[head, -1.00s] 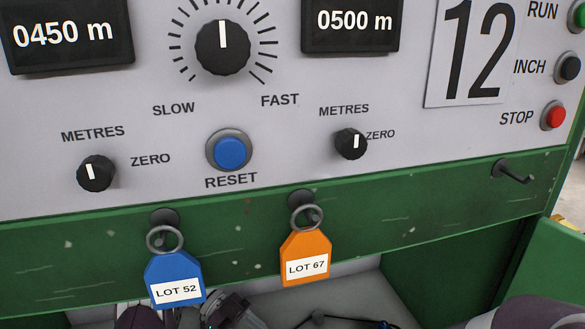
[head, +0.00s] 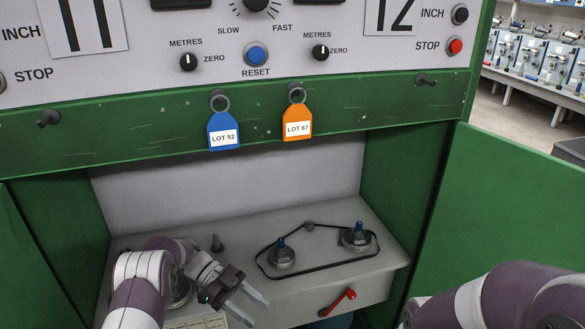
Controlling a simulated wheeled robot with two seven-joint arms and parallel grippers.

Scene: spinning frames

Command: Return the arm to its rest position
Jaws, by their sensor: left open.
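My left arm comes in at the lower left of the head view. Its gripper (head: 252,302) is open, with two pale fingers apart and nothing seen between them. It is over the grey shelf (head: 225,226) inside the green cabinet, below the panel. My right arm (head: 500,300) shows at the lower right as a purple and white link; its gripper is out of the picture. A blue tag, LOT 52 (head: 223,131), and an orange tag, LOT 67 (head: 297,123), hang by rings from pegs on the green rail, apart from my gripper.
On the shelf, a black belt (head: 318,267) runs around two blue-topped spindles (head: 281,254). A red lever (head: 338,302) is on the shelf's front. Empty pegs (head: 48,118) stick out of the rail. A green door (head: 520,200) stands open at right.

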